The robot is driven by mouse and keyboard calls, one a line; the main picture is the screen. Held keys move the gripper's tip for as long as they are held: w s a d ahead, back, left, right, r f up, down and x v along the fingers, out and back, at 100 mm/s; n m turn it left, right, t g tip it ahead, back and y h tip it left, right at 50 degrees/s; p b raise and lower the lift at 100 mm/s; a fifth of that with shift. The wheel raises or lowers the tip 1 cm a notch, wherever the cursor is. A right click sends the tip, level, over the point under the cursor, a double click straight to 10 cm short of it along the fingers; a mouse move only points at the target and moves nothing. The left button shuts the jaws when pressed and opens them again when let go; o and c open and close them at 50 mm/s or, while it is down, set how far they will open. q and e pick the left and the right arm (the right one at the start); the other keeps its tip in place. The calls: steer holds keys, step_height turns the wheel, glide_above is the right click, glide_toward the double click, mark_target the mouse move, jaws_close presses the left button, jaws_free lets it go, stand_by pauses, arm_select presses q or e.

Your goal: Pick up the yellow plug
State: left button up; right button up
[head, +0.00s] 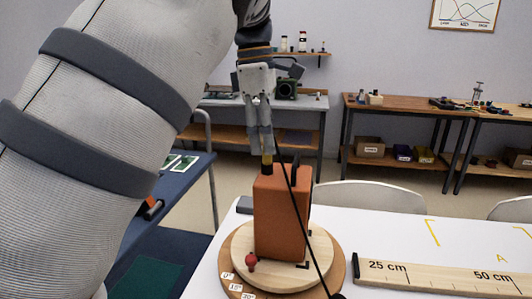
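The yellow plug (267,169) shows as a small yellow piece below dark fingertips, at the top of an orange-brown box (281,220). My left gripper (266,156) points straight down above the box. Its fingers are close together and look shut on the plug; the fingertips hide most of it. I cannot tell whether the plug is seated in the box or just above it. A black cable (298,206) runs from beside the fingers down past the box's front. My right gripper is not in view.
The box stands on a round wooden turntable (235,245) with angle labels and a red knob (251,262). A wooden ruler (440,276) lies at right on the white table (380,230). The table behind the ruler is mostly clear. Chairs (369,196) stand behind it.

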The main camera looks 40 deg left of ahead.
mark_target(267, 158)
arm_select(q)
steer(key=shift+w+d+f, duration=0.1)
steer(key=shift+d+f, duration=0.1)
steer(key=shift+f, duration=1.05)
jaws_close()
steer(key=shift+r, duration=0.1)
